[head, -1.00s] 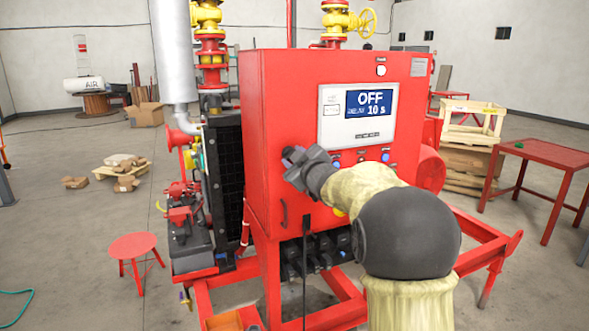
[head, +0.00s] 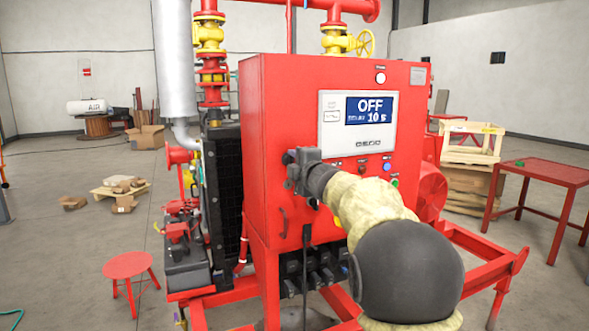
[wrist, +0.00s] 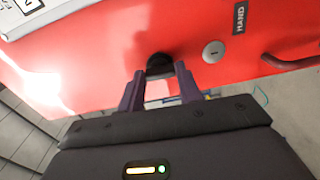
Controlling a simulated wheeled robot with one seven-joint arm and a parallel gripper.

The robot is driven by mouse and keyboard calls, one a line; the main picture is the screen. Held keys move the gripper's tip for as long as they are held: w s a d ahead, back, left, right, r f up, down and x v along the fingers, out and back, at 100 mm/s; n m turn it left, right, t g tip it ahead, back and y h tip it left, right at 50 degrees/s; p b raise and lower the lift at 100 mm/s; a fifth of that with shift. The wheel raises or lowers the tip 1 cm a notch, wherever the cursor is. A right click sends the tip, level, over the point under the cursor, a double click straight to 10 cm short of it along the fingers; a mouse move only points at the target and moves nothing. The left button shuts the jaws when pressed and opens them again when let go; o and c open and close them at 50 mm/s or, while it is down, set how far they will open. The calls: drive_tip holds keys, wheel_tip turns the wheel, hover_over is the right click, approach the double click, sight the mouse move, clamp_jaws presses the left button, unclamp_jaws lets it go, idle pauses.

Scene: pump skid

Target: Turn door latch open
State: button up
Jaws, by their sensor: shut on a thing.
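The red control cabinet (head: 272,110) stands in the middle of the head view, its door face toward me. My gripper (wrist: 160,76) is at the left part of that face, below the display panel. In the wrist view its two dark purple fingers are closed around a small black latch knob (wrist: 159,62) on the red door. The fingers hide the knob's sides. In the head view the gripper (head: 291,168) and wrist cover the knob. The door looks shut against the cabinet.
A red stool (head: 128,266) stands left, a red table (head: 545,172) right. Open floor lies at the left.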

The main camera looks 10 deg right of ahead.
drive_tip(key=shift+n, duration=0.3)
drive_tip(key=o, duration=1)
drive_tip(key=shift+a, duration=0.1)
drive_tip(key=shift+s, duration=0.1)
drive_tip(key=s+d+b, duration=0.1)
drive_tip(key=s, duration=0.4)
drive_tip(key=s+d, duration=0.1)
drive_tip(key=s, duration=0.5)
drive_tip(key=s+d+b, duration=0.1)
drive_tip(key=s, duration=0.4)
drive_tip(key=shift+s+d+b, duration=0.2)
drive_tip(key=shift+s+b, duration=0.15)
drive_tip(key=shift+s, duration=0.05)
